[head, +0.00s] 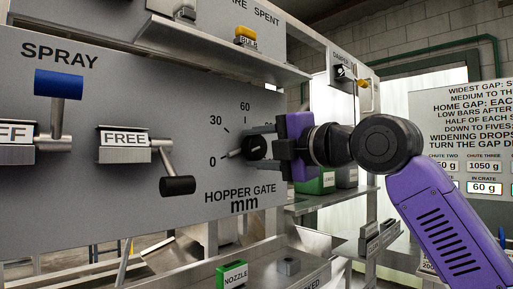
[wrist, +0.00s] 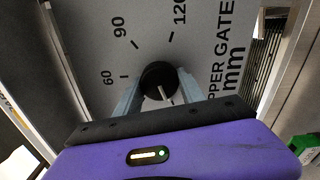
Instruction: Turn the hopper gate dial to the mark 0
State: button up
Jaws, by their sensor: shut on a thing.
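The hopper gate dial (head: 255,148) is a round black knob on the grey panel, above the words HOPPER GATE mm. A pale pointer line from the knob runs left and slightly down, close to the mark 0 (head: 212,162). My gripper (head: 275,147) reaches it from the right and is shut on the knob. In the wrist view the black dial (wrist: 158,79) sits between my two grey fingers (wrist: 157,90). Its white pointer there points down and slightly right, away from 60, 90 and 120.
A blue-handled spray lever (head: 58,85) and a black-handled lever (head: 178,185) by the FREE label stand out from the panel to the left. A metal shelf (head: 220,60) juts out above. A green NOZZLE box (head: 232,275) is below.

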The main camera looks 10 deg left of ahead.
jog(key=shift+a+f, duration=0.1)
dwell(0.4)
jog(key=o, duration=1.4)
jog(key=shift+c, duration=0.2)
jog(key=b+v, duration=0.2)
jog(key=v, duration=0.6)
jog(key=shift+b, duration=0.3)
